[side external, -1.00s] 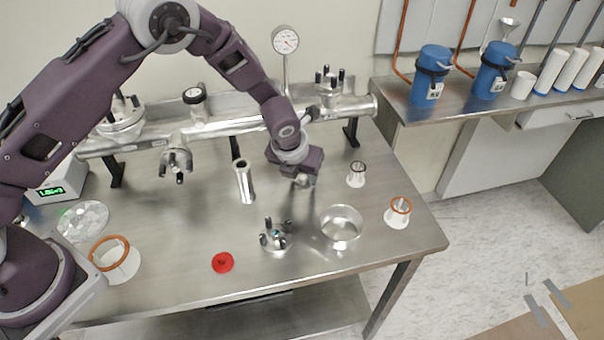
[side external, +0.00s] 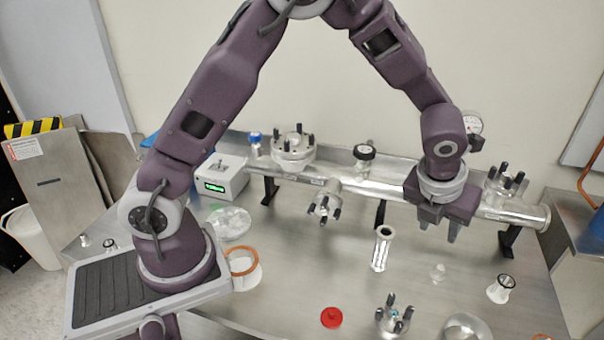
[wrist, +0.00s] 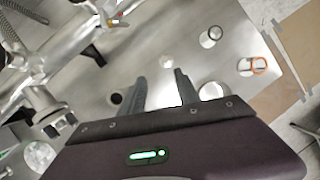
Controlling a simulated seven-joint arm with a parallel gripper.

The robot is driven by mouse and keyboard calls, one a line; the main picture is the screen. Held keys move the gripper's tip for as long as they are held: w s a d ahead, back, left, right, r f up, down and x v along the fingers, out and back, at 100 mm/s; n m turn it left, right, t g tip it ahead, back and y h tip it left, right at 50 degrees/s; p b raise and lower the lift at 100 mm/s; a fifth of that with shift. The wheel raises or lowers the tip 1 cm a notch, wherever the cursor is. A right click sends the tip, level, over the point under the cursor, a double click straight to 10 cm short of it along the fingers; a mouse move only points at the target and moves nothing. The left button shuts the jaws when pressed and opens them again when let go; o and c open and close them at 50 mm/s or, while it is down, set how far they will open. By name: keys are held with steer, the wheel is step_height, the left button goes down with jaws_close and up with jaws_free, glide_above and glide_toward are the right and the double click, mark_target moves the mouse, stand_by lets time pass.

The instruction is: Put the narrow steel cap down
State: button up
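A small pale, shiny piece that looks like the narrow steel cap (side external: 438,272) rests on the steel table, with nothing holding it. It also shows in the wrist view as a small pale spot (wrist: 193,117) just beyond the right fingertip. My gripper (side external: 438,232) hangs above it, pointing down, with a clear gap to it. The two fingers are apart and empty, which the wrist view (wrist: 160,85) also shows. The cap is too small and bright to make out its exact shape.
A steel tube (side external: 382,248) stands left of the cap. A black-rimmed white fitting (side external: 500,288) is to the right. A steel manifold (side external: 390,178) runs behind my gripper.

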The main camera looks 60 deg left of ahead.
steer(key=s+a+r+n, duration=0.6)
steer(key=s+r+n, duration=0.1)
steer(key=r+n, duration=0.35)
steer(key=s+a+r+n, duration=0.2)
steer(key=s+n, duration=0.8)
steer(key=s, duration=0.1)
steer(key=s+a+r+n+t, duration=0.1)
steer(key=s+a+r+n, duration=0.1)
steer(key=s+n, duration=0.9)
steer(key=shift+a+r+h, duration=0.15)
steer(key=shift+r+h, duration=0.25)
steer(key=shift+r, duration=0.2)
